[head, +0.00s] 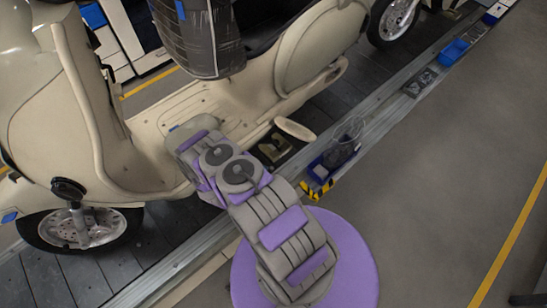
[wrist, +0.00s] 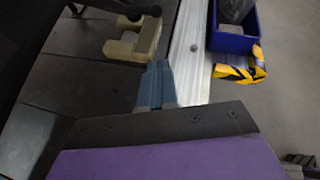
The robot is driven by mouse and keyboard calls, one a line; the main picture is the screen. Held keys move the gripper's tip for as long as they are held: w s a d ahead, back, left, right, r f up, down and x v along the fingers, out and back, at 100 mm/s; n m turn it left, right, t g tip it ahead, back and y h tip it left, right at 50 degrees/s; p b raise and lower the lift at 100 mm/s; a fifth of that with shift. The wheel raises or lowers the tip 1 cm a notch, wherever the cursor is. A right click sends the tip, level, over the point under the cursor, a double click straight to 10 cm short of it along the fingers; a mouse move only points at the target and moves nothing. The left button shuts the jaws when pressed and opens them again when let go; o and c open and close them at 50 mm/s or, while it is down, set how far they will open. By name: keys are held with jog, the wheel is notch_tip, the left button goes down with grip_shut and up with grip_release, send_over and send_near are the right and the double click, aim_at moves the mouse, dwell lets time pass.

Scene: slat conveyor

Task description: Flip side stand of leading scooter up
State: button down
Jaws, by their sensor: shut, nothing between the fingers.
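A large cream scooter (head: 110,120) stands upright on the slat conveyor (head: 110,275) in the head view, its front wheel (head: 80,228) at the left. Its side stand cannot be made out in either view; my arm and the body cover the lower side. In the wrist view, my gripper (wrist: 157,84) is shut and empty, its blue-grey fingers together above the dark slats by the metal rail. A beige U-shaped bracket (wrist: 135,42) lies just beyond the fingertips. The gripper's fingers are hidden in the head view, where my arm reaches toward the scooter's footboard (head: 180,118).
A blue bin (head: 330,168) with a bag and yellow-black striped edge sits by the metal rail (head: 380,100); the bin also shows in the wrist view (wrist: 233,42). Another scooter's wheel (head: 395,18) is at the upper right. Grey floor (head: 440,190) at right is open.

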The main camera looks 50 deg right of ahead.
jog(key=w+d+f+b, duration=0.1)
jog(key=d+b, duration=0.2)
jog(key=d, duration=0.6)
jog(key=shift+w+d+f, duration=0.3)
jog(key=shift+w+f, duration=0.05)
jog(key=shift+f, duration=0.05)
jog(key=shift+a+r, duration=0.1)
jog(key=shift+r, duration=0.05)
